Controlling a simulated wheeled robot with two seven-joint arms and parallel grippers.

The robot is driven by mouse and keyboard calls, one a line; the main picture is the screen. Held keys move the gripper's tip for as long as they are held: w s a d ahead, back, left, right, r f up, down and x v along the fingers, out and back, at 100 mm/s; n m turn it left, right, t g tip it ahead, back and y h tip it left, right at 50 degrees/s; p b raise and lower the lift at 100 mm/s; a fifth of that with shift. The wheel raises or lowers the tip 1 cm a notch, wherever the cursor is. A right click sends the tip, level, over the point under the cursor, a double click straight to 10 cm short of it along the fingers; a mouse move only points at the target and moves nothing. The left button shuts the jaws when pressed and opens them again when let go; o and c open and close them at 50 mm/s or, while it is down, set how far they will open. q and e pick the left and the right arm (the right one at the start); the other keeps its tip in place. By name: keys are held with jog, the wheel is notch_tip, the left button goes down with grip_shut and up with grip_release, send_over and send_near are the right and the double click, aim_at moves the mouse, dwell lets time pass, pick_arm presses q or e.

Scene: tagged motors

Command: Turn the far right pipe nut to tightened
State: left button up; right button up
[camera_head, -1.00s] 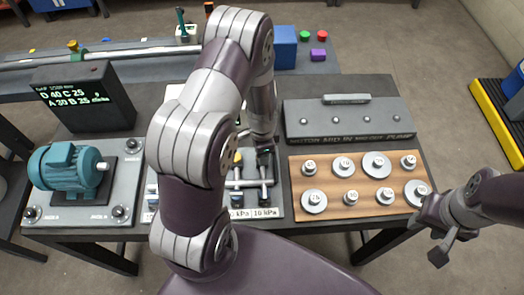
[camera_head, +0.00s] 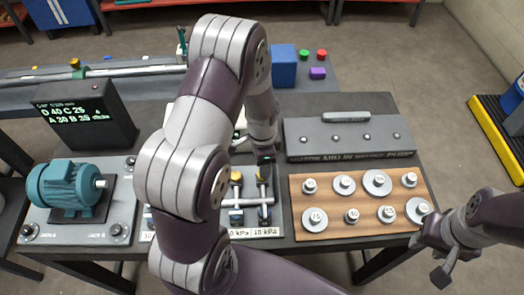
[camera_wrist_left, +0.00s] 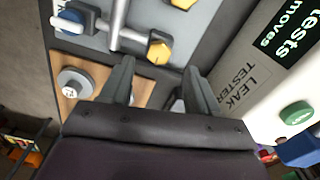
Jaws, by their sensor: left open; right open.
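The far right pipe nut is a yellow hex nut (camera_wrist_left: 158,52) on a grey pipe, just beyond my left fingertips in the left wrist view. My left gripper (camera_wrist_left: 160,88) is open and empty, its fingers on either side of the line toward that nut and apart from it. In the head view my left forearm and hand largely cover this spot. The far left nut is also yellow (camera_head: 236,177). My right gripper (camera_head: 433,258) is open and empty, beyond the table's right edge.
A wooden board (camera_head: 333,203) with several round weights lies right of the pipes. A grey motor-aid box (camera_head: 350,138) stands behind it. The leak tester (camera_wrist_left: 235,80) stands close behind the pipes. A teal motor (camera_head: 65,187) is at the left.

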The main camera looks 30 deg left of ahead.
pick_arm(q)
notch_tip(320, 180, up, 8)
jog(key=shift+f, duration=0.1)
dwell(0.4)
